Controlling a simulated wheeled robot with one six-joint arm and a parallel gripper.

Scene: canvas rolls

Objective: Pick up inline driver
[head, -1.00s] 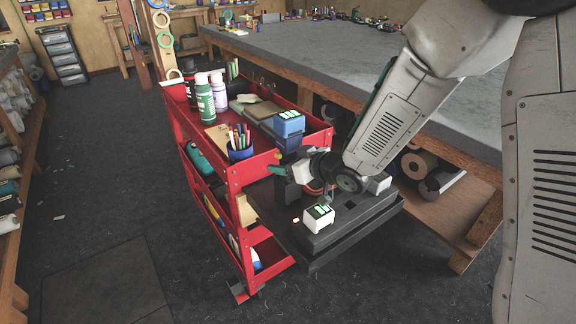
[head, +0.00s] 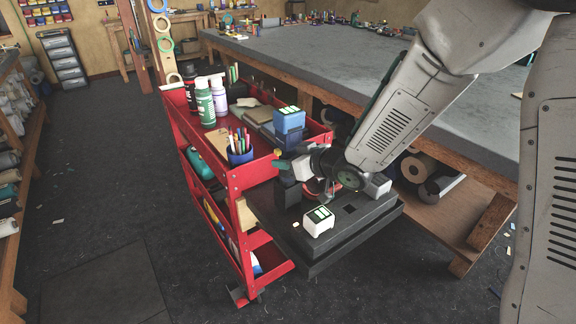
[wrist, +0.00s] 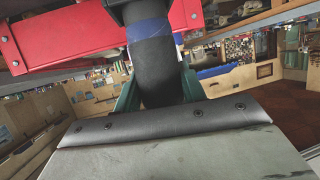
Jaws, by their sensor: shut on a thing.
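My gripper (head: 282,165) is shut on a dark, rounded body with a blue band, seen in the wrist view (wrist: 153,60); it appears to be the inline driver. The teal fingers (wrist: 126,98) press on both sides of it. In the head view, a blue block (head: 289,122) with a pale, green-marked top shows just above my gripper, and a dark part (head: 287,190) shows below. The far end of the driver is cut off in the wrist view.
A red cart (head: 238,182) stands close behind my gripper, with bottles (head: 205,101), a pen cup (head: 240,155) and flat boxes on top. A white block (head: 318,221) sits on the dark platform (head: 345,225). A long grey workbench (head: 330,60) lies behind to the right. Open floor is at left.

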